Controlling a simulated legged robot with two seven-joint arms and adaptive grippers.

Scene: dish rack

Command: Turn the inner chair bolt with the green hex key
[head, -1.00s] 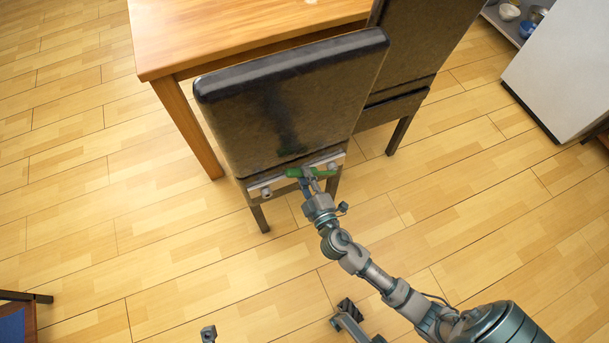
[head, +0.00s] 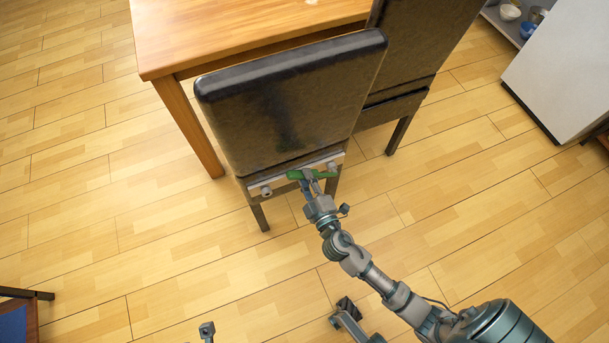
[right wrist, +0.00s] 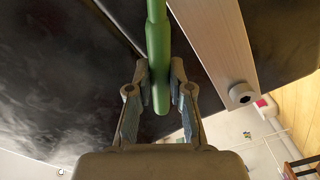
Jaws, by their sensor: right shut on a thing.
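My right gripper (head: 310,182) is shut on the green hex key (head: 325,175), right behind the dark chair's backrest (head: 292,100). In the right wrist view the green key (right wrist: 157,45) runs between the two fingers (right wrist: 158,88) and out of the top edge. A pale metal bar (head: 283,178) crosses the lower back of the chair. One round bolt (head: 266,190) sits near its left end and another (head: 332,166) near its right end. A bolt (right wrist: 241,95) on the bar shows in the right wrist view, apart from the key. The key's working tip is hidden. My left gripper is not in view.
A wooden table (head: 230,32) stands beyond the chair. A second dark chair (head: 425,45) is close on the right. A white cabinet (head: 565,65) is at the upper right, and a blue-seated chair (head: 14,322) at the lower left. The wooden floor between is clear.

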